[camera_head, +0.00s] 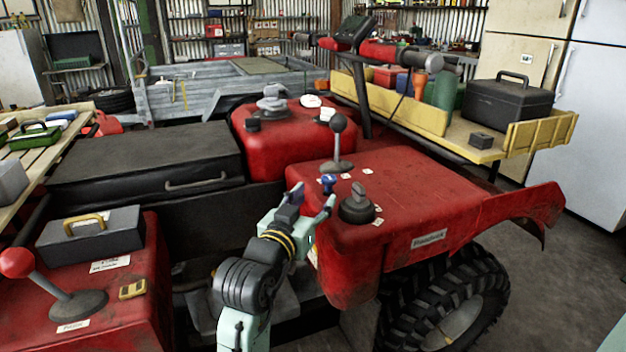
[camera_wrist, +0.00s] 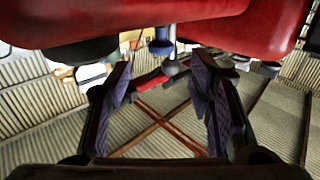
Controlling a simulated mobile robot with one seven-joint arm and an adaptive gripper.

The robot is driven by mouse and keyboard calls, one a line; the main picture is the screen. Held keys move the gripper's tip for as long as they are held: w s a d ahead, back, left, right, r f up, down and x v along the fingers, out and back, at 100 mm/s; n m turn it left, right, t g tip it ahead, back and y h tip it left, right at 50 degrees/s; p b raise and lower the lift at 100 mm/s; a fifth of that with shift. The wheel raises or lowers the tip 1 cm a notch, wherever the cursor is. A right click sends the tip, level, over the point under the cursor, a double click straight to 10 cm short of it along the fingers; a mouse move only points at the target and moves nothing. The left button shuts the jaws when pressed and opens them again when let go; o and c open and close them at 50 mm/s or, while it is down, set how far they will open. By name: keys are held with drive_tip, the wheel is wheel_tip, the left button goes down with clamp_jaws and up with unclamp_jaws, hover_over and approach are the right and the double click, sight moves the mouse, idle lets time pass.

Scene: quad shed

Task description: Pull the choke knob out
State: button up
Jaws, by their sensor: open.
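A small blue knob (camera_head: 328,183), which I take to be the choke knob, stands on the red body panel (camera_head: 420,205) near its left edge. Its label is too small to read. My gripper (camera_head: 314,200) is open and empty, just in front of the knob. In the wrist view, the scene appears upside down; the blue knob (camera_wrist: 161,42) shows beyond the gap between the purple-padded fingers (camera_wrist: 160,80), apart from them.
A red tank (camera_head: 275,135) is behind left, and a black box (camera_head: 150,160) lies left. A red-ball lever (camera_head: 17,263) is at the front left.

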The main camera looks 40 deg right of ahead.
sight(326, 183)
drive_tip(key=p+x, duration=0.1)
drive_tip(key=x, duration=0.8)
drive_tip(key=shift+w+d+p, duration=0.25)
drive_tip(key=shift+d+p, duration=0.05)
drive_tip(key=shift+c, duration=0.6)
clamp_jaws()
